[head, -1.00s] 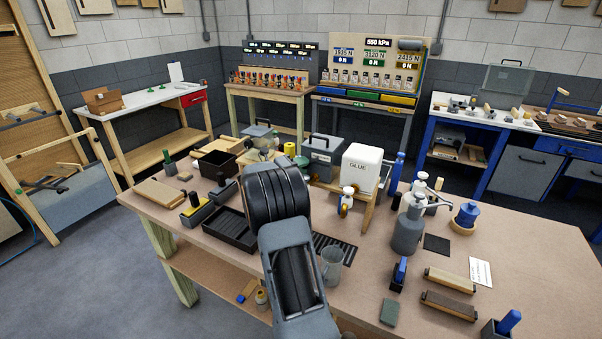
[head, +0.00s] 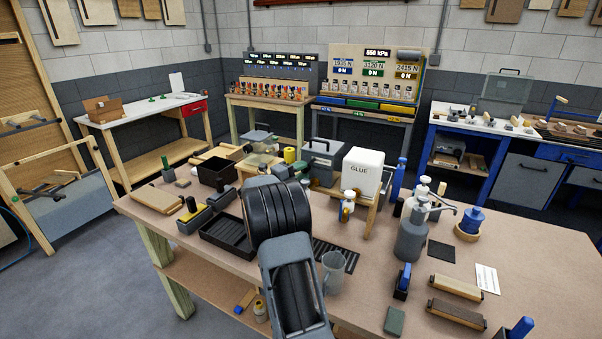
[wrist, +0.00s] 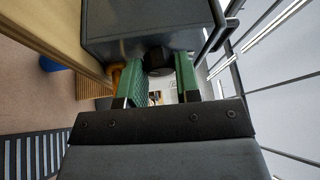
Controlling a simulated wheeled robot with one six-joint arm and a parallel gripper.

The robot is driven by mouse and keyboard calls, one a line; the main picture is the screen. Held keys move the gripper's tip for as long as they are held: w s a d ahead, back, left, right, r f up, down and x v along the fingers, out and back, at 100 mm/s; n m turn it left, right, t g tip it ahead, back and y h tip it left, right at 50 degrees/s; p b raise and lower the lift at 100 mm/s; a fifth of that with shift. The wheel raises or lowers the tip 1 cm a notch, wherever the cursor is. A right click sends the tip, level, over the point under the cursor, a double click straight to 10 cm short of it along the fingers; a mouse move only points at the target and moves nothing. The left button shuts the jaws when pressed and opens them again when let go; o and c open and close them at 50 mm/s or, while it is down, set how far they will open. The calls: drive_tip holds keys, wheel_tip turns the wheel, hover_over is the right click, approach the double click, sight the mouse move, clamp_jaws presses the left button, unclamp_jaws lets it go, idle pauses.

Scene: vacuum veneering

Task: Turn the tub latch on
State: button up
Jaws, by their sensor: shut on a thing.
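The tub is a dark grey box (head: 321,163) with a black handle on its lid, standing at the middle of the table. In the wrist view its grey side (wrist: 150,28) fills the top. A dark round latch knob (wrist: 157,60) shows on that side. My gripper (wrist: 160,70) has green pads on both sides of the knob and is shut on it. In the head view my own arm hides the gripper and the latch.
A white glue container (head: 362,171) on a wooden stand is right of the tub. A black tray (head: 226,232) lies left of my arm. A clear jug (head: 333,272) and a slatted black rack (head: 345,254) are right of it. Bare tabletop (head: 550,270) lies at the right.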

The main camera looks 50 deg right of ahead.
drive_tip(key=o, duration=0.9)
